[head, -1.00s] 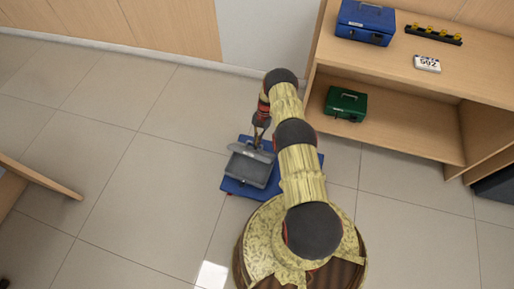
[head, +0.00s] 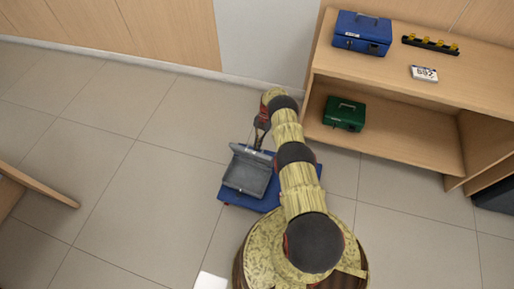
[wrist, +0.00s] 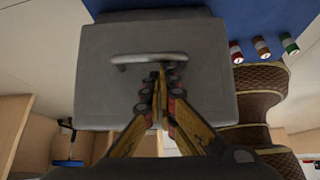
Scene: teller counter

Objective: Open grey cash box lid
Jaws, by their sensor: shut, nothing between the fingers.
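The grey cash box (head: 246,180) sits on a blue platform on the floor. Its lid (head: 252,156) stands raised at the far side, and the grey inside of the box faces the head camera. In the wrist view the lid's outer face (wrist: 200,95) fills the middle, with its handle (wrist: 150,59) across it. My gripper (wrist: 161,68) is shut and empty, its fingertips overlapping the handle in that view; I cannot tell whether they touch it. In the head view my gripper (head: 258,143) is just behind the lid.
The blue platform (head: 268,200) extends right of the box. Several small coloured rolls (wrist: 262,47) lie on it. A wooden counter at right holds a blue cash box (head: 362,33), a black tray (head: 430,44) and a number sign (head: 424,73); a green cash box (head: 344,113) is on its lower shelf.

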